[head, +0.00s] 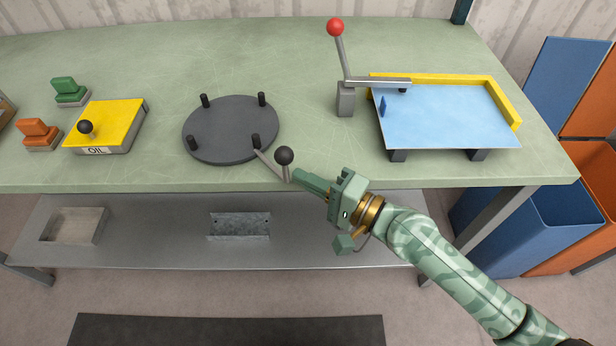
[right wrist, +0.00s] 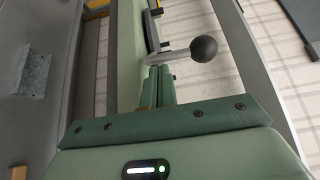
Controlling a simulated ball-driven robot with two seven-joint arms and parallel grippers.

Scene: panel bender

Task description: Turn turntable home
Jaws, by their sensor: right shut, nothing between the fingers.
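The turntable (head: 225,128) is a dark grey disc on the green bench with several short black pegs standing on it. A grey crank arm runs from its front right edge to a black ball knob (head: 284,155) near the bench's front edge. My right gripper (head: 298,176) is shut and empty, its fingertips just right of and below the knob. In the right wrist view the knob (right wrist: 204,48) and its grey arm are just beyond the shut fingers (right wrist: 158,86); I cannot tell whether they touch. My left gripper is not in view.
Right of the turntable is a lever with a red ball (head: 335,27), beside a blue plate (head: 450,115) with a yellow edge. A yellow OIL box (head: 110,122) and green and orange stamp-like blocks are at left. A lower shelf (head: 160,240) holds a metal channel and a tray.

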